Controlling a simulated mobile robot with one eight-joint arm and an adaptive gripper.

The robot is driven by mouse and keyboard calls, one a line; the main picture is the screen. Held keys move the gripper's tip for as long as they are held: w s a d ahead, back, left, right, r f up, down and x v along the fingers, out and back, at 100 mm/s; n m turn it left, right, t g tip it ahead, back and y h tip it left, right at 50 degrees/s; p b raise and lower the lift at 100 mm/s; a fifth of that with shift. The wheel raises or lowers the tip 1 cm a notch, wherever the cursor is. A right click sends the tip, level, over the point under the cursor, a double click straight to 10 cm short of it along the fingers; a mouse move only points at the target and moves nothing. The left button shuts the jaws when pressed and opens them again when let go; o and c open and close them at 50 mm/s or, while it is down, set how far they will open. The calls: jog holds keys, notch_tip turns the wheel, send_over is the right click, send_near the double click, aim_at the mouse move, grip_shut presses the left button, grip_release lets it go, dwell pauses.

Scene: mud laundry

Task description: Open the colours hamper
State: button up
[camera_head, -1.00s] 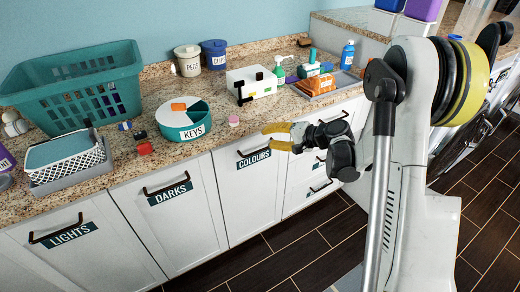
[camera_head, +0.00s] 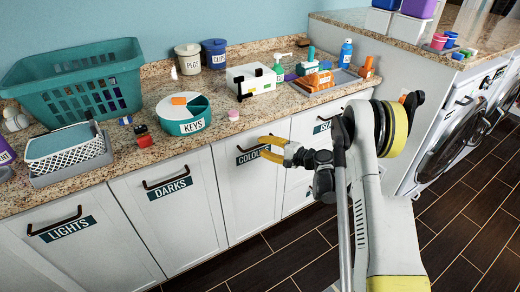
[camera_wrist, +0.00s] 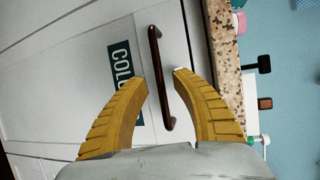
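The colours hamper (camera_head: 250,193) is a white cabinet front, shut flush with its neighbours, with a dark bar handle (camera_head: 252,148) and a teal label partly hidden by my gripper in the head view. My gripper (camera_head: 268,148) has yellow fingers and is in front of the handle's right part. In the wrist view my gripper (camera_wrist: 160,78) is open, its fingertips apart on either side of the dark handle (camera_wrist: 161,75). The handle runs between the tips, and I cannot tell whether they touch it. The label (camera_wrist: 124,75) shows "COLO" left of the handle.
The darks front (camera_head: 170,215) and lights front (camera_head: 85,245) are to the left, both shut. The granite counter (camera_head: 215,133) above carries a keys tub (camera_head: 184,127), a teal basket (camera_head: 85,88) and several small items. Dark floor (camera_head: 300,260) lies clear in front.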

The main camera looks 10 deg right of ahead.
jog(key=shift+x, duration=0.9)
grip_shut()
